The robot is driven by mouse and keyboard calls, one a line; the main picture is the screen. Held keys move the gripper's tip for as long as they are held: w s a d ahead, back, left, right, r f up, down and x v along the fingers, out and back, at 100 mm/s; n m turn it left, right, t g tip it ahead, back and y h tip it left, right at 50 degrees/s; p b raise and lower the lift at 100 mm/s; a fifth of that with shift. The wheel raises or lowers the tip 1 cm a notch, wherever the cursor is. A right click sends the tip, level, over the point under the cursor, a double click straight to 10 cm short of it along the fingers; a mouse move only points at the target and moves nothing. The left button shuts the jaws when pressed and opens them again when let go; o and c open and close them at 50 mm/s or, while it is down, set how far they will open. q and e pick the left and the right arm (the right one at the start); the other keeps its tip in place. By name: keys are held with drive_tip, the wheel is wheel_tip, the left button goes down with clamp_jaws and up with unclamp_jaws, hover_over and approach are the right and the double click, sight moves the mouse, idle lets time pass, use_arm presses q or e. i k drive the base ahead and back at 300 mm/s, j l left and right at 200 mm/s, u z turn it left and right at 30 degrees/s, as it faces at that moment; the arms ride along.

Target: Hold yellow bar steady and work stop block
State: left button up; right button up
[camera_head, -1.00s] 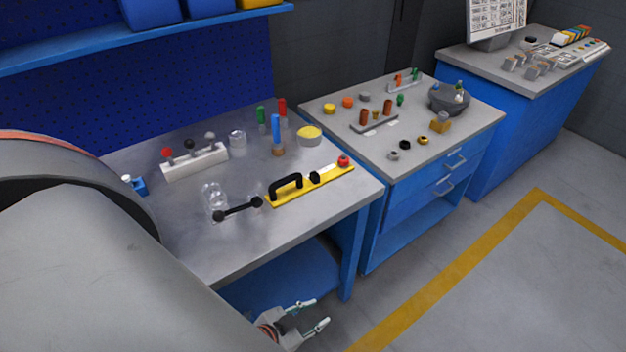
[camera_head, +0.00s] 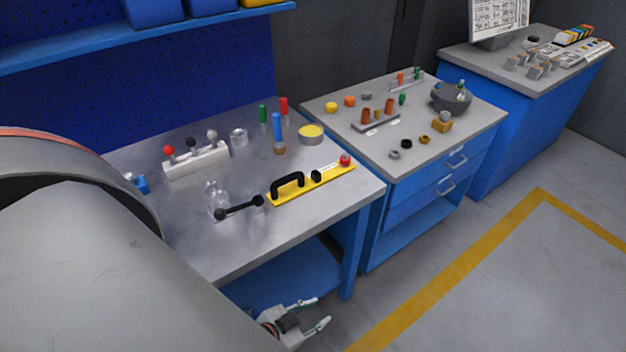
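The yellow bar (camera_head: 330,176) lies flat near the front right of the left workbench. It has a black arched handle (camera_head: 288,184) at its left end and a red knob (camera_head: 345,159) at its right end. A small black block (camera_head: 316,176), which looks like the stop block, sits on the bar between them, beside a white strip. My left gripper (camera_head: 322,310) is low in front of the bench, below the bench top and well apart from the bar. Its two fingers are spread and empty. My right gripper is not in view.
A black rod with ball ends (camera_head: 240,207) lies just left of the bar, beside clear glass-like pieces. A white block with knobbed levers (camera_head: 196,160), upright coloured handles and a yellow-topped tin (camera_head: 311,134) stand behind. A second bench (camera_head: 440,128) with small parts is to the right.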

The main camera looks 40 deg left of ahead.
sight(316, 175)
drive_tip(key=i+l, duration=0.15)
drive_tip(key=i, duration=0.15)
drive_tip(key=i+l, duration=0.1)
drive_tip(key=i, duration=0.25)
drive_tip(key=i+l+u, duration=0.15)
drive_tip(key=i+u, duration=0.15)
drive_tip(key=u, duration=0.15)
drive_tip(key=i+l+u, duration=0.25)
drive_tip(key=u, duration=0.2)
